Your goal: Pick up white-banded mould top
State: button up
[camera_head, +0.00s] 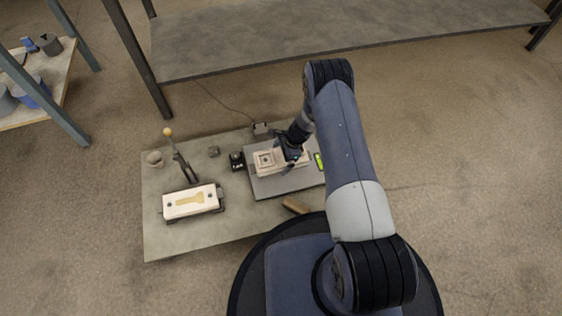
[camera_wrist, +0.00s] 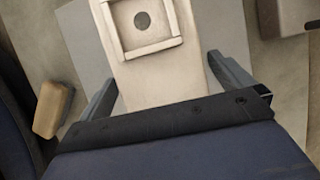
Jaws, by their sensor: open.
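A pale mould top (camera_head: 265,160) lies on a grey plate (camera_head: 272,187) on the low table. It has a raised square frame around a dark round hole. In the wrist view the mould top (camera_wrist: 150,70) runs up the middle of the picture. I cannot make out a white band on it for certain. My gripper (camera_head: 292,154) is over its right part. In the wrist view my gripper (camera_wrist: 162,70) is open, with one finger on each side of the block and gaps visible. The near end of the block is hidden behind the gripper body.
A white block with a tan shape (camera_head: 190,202) sits at the table's left, in front of a lever with an orange knob (camera_head: 168,132). A brown wooden piece (camera_head: 296,205) lies at the front; a black item (camera_head: 237,160) is left of the plate. A bench (camera_head: 300,40) stands behind.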

aim_at(281, 156)
jog(key=shift+r, duration=0.1)
jog(key=c, duration=1.7)
notch_tip(281, 156, up, 10)
jog(key=p, duration=0.4)
jog(key=shift+w, duration=0.1)
